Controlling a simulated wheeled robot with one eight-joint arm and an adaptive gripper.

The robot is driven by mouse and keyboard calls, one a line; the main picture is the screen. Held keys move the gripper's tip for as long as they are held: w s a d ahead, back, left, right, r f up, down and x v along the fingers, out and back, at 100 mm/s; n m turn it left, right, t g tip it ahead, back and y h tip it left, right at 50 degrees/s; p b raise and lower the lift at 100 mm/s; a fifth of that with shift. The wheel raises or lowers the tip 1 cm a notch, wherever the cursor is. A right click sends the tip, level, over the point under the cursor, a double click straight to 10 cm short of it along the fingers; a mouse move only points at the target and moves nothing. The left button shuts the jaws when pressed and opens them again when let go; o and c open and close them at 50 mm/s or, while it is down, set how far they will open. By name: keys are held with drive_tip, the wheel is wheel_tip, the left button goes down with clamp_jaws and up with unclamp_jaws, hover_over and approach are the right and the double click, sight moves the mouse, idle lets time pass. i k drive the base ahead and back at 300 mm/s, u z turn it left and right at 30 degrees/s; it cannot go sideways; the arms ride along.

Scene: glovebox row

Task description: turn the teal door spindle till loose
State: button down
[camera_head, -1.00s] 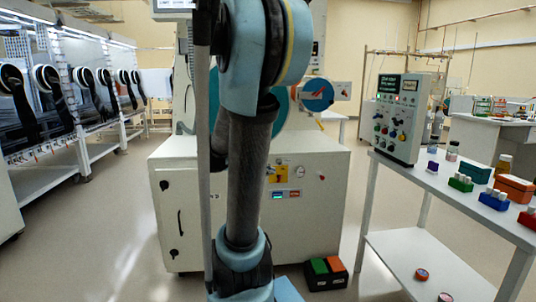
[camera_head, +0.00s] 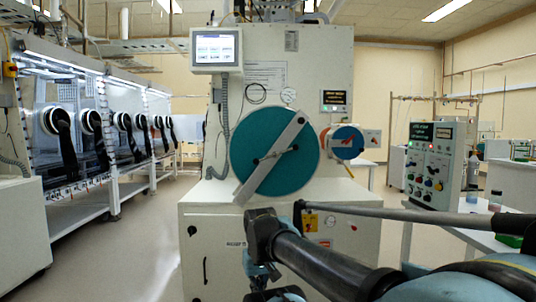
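A large round teal door (camera_head: 252,138) faces me on the front of the white cabinet in the middle. A grey bar (camera_head: 293,128) runs diagonally across it, from upper right to lower left. The door spindle (camera_head: 275,155) is at the middle of the door, with a thin dark handle across it. My arm reaches in from the lower right, and its dark end section is below the door, apart from it in the picture. I cannot make out gripper fingers there, or whether they hold anything.
A smaller round port with a blue and red face (camera_head: 346,142) is right of the door. A screen (camera_head: 215,48) hangs at upper left. A control box (camera_head: 430,165) stands on a white table at right. Gloveboxes (camera_head: 75,130) line the left. The floor between is clear.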

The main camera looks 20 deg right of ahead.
sight(276, 154)
drive_tip(key=z, duration=1.15)
drive_tip(key=k, duration=1.1)
drive_tip(key=u, duration=0.65)
drive_tip(key=i, duration=1)
